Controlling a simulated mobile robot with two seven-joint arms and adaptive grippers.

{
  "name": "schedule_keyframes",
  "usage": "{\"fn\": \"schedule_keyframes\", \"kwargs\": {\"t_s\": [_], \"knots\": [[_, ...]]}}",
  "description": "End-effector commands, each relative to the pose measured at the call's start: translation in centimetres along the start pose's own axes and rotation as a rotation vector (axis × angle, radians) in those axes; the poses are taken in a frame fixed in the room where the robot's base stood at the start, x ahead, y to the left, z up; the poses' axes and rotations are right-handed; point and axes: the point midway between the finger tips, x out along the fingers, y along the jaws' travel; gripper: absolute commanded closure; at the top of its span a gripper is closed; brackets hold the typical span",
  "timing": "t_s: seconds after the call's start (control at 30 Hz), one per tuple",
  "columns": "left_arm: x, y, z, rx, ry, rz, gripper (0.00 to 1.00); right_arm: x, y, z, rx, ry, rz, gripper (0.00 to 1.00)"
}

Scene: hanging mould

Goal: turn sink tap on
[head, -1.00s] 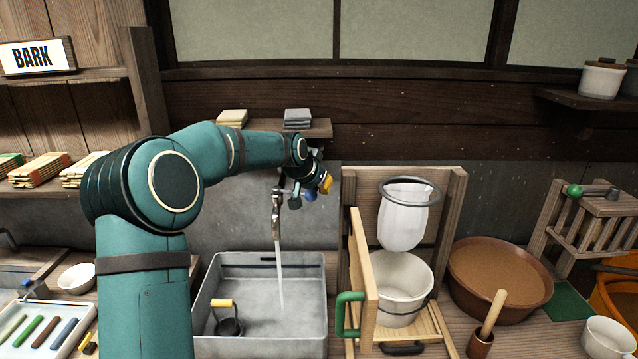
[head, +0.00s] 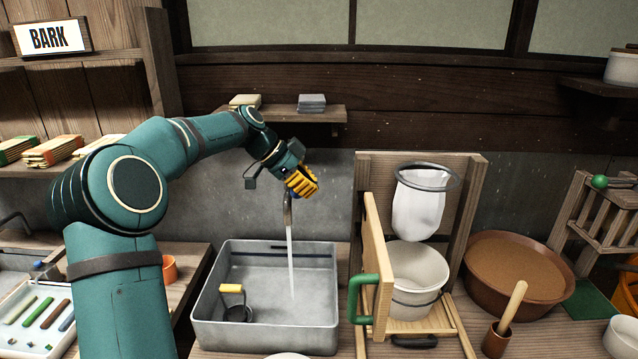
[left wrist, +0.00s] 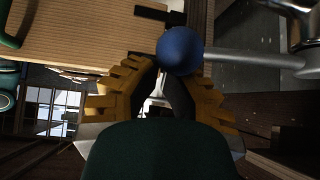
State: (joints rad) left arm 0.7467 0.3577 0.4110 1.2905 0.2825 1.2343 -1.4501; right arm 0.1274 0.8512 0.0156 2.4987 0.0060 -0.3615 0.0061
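The sink tap (head: 288,207) stands over the grey sink (head: 215,318). A stream of water (head: 291,262) runs from its spout into the basin. My left gripper (head: 307,182), with yellow fingers, is just above and right of the spout and hides part of the tap. In the left wrist view a blue ball knob (left wrist: 181,50) on a grey rod (left wrist: 250,59) is close to the fingertips; whether they touch is unclear. The fingertips (left wrist: 160,68) come together, with nothing clearly held between them. My right gripper is not in view.
A wooden frame (head: 470,205) with a hanging white bag (head: 418,210), a bucket (head: 408,285) and a green-handled door (head: 375,270) stands right of the sink. A small shelf (head: 285,114) is behind the gripper.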

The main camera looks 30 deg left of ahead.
Motion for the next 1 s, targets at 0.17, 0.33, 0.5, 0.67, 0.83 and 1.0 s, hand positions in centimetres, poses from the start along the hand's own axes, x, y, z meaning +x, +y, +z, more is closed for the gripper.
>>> {"fn": "schedule_keyframes", "kwargs": {"t_s": [0.17,0.33,0.5,0.67,0.83,1.0], "knots": [[-1.0,0.5,1.1,0.097,0.000,0.091,1.00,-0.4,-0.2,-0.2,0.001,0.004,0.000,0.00],[-1.8,0.8,1.8,0.145,-0.001,0.135,1.00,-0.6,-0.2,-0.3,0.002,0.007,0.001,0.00],[-2.2,1.0,2.4,0.144,-0.003,0.134,1.00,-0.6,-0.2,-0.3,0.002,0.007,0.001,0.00],[-2.4,1.0,2.6,0.143,-0.003,0.133,1.00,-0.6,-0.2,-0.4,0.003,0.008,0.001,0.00],[-2.5,1.0,2.8,0.141,-0.004,0.133,1.00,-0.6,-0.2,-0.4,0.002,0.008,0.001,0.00],[-2.5,1.0,2.9,0.140,-0.005,0.132,1.00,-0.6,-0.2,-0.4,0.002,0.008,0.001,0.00]]}}
